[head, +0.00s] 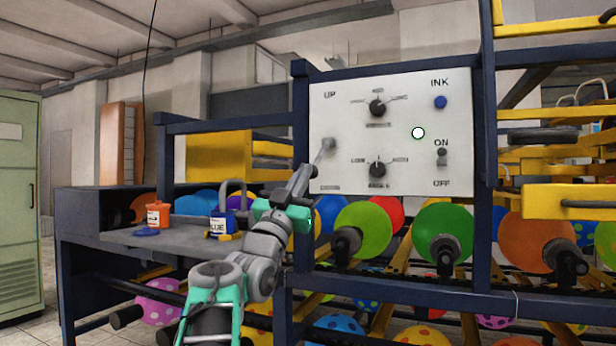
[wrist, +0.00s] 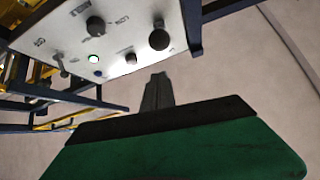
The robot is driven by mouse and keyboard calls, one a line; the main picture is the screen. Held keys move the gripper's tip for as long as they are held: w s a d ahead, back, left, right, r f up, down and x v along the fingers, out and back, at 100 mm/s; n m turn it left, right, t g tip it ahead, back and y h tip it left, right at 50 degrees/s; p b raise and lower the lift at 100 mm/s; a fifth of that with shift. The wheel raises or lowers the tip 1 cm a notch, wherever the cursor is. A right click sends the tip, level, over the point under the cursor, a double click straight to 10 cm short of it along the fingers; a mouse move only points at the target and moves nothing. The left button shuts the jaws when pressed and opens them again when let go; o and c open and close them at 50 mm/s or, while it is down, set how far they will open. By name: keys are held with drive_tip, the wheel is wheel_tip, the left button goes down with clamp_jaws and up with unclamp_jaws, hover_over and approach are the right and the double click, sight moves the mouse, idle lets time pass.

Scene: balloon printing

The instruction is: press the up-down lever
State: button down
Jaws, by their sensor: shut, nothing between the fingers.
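The up-down lever (head: 327,146) is a grey lever on the left part of the white control panel, between the UP label and the lower, blurred label. Its dark round knob (wrist: 159,40) shows in the wrist view, just beyond my fingertips. My gripper (head: 304,171) is shut and empty, at the panel's lower left, slightly below and left of the lever in the head view. In the wrist view the shut fingers (wrist: 157,80) point toward the knob, with a gap in the picture. Whether they touch it cannot be told from the head view.
The panel (head: 350,110) also carries two dials, a blue INK button (head: 440,102), a round light (head: 418,133) and an ON/OFF switch (head: 442,157). Balloons on dark holders (head: 363,230) sit below it. Orange (head: 158,214) and blue (head: 222,226) ink bottles stand on the left bench.

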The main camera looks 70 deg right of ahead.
wheel_tip(320, 180, down, 7)
drive_tip(key=a, duration=0.2)
drive_tip(key=shift+w, duration=0.3)
drive_tip(key=shift+r, duration=0.1)
